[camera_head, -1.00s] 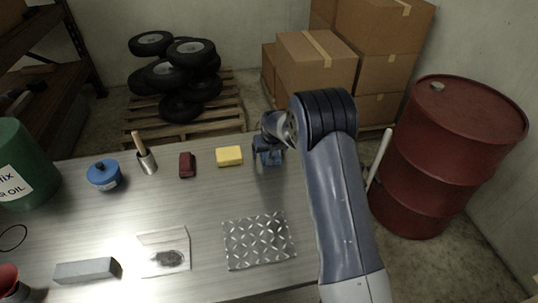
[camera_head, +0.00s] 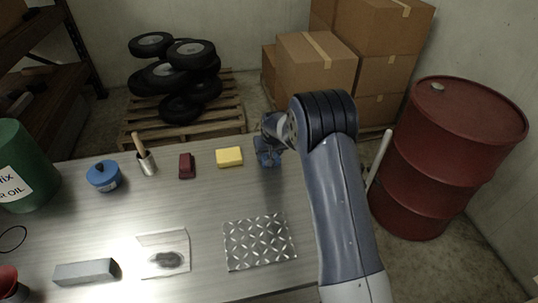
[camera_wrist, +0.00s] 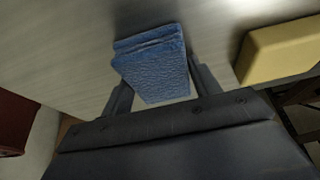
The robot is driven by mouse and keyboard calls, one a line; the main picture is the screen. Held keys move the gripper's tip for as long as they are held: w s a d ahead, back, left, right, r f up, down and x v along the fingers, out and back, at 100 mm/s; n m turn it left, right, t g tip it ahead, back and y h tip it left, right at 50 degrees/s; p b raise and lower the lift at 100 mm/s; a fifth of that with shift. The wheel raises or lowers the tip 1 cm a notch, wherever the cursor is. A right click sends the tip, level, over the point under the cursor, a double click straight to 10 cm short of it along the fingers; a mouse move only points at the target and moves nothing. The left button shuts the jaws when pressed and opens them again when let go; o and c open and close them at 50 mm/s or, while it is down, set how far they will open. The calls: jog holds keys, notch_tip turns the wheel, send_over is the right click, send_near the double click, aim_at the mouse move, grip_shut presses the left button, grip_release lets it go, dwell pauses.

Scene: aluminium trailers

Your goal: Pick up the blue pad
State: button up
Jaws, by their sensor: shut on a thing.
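The blue pad (camera_wrist: 155,68) is between the two fingers of my gripper (camera_wrist: 160,85) in the wrist view, and the fingers are shut on its sides. In the head view my gripper (camera_head: 268,155) is low over the far right part of the metal table, to the right of the yellow block. There the pad is mostly hidden by the gripper. I cannot tell whether the pad touches the table.
A yellow block (camera_head: 229,157) lies close to the left of my gripper, with a dark red block (camera_head: 187,165) beyond it. A metal tread plate (camera_head: 259,242) lies nearer. A red drum (camera_head: 445,155) stands right of the table (camera_head: 205,205). The table's middle is clear.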

jog(key=shift+r, duration=0.1)
jog(key=shift+r+p, duration=0.25)
jog(key=shift+p, duration=0.25)
notch_tip(320, 180, up, 10)
jog(key=shift+f+b, duration=0.1)
jog(key=shift+b, duration=1.15)
jog(key=o, duration=0.3)
jog(key=shift+c, duration=1.2)
